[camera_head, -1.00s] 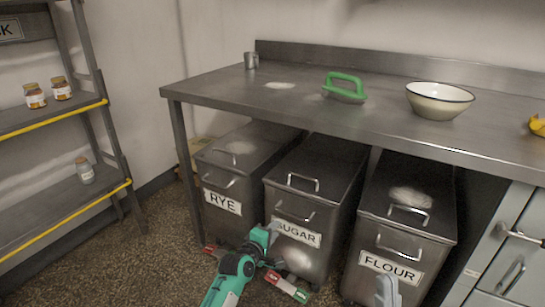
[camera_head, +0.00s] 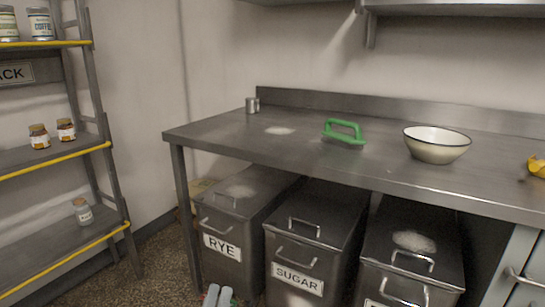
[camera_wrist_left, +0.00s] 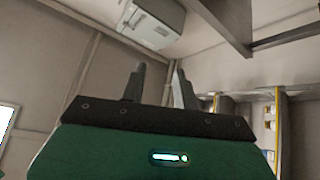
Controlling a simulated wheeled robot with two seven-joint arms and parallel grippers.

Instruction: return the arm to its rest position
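My left gripper (camera_head: 218,294) shows only as two pale fingertips at the bottom edge of the head view, in front of the RYE bin (camera_head: 222,245). In the left wrist view its two fingers (camera_wrist_left: 158,88) stand apart with nothing between them, so it is open and empty. That view looks toward upper walls and a shelf, with no bin near the fingers. The rest of my left arm is hidden below the head view. My right gripper is not in view.
A steel table (camera_head: 300,155) carries a metal cup (camera_head: 252,105), a green-handled tool (camera_head: 344,131) and a white bowl (camera_head: 437,146). Below stand the SUGAR bin (camera_head: 295,278) and a third bin (camera_head: 408,262). A shelf rack (camera_head: 75,155) with jars is at left. Floor between is clear.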

